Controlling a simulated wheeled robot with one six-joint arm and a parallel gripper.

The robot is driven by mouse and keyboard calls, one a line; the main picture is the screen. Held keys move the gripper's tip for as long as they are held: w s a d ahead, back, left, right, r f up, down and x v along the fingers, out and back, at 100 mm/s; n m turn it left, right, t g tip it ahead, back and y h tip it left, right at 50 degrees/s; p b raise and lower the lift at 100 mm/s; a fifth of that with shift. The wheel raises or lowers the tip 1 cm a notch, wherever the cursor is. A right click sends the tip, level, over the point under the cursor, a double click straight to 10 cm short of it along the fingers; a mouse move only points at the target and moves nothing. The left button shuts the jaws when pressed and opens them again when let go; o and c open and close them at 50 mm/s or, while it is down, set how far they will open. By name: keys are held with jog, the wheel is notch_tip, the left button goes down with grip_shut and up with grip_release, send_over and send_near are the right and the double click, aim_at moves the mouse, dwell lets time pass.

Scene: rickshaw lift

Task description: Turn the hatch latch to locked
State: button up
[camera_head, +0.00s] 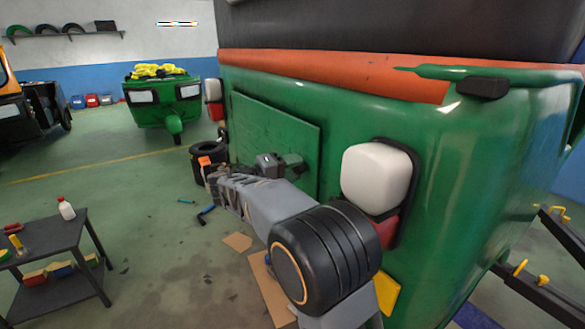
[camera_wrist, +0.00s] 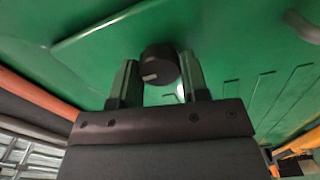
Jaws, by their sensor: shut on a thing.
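The hatch (camera_head: 262,118) is a green rectangular panel on the green rickshaw body. In the wrist view the latch (camera_wrist: 158,64) is a round dark knob with a pale mark on its face. My gripper (camera_wrist: 159,70) has one finger on each side of the knob and is shut on it. In the head view my gripper (camera_head: 291,163) reaches the right part of the hatch panel, and the knob is hidden behind it. The way the latch is turned cannot be told for certain.
A white lamp (camera_head: 375,178) sticks out of the body just right of my arm. A dark table (camera_head: 52,240) with a bottle stands at the left. Tools and cardboard lie on the floor. Another green rickshaw (camera_head: 163,105) stands behind, with open floor between.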

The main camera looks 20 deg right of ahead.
dwell(0.3)
jog(key=o, duration=0.9)
jog(key=shift+a, duration=0.1)
jog(key=a, duration=0.4)
jog(key=s+a+b, duration=0.1)
jog(key=a, duration=0.4)
jog(key=a+b, duration=0.1)
jog(key=a, duration=0.3)
jog(key=shift+s+a, duration=0.25)
jog(key=shift+s, duration=0.05)
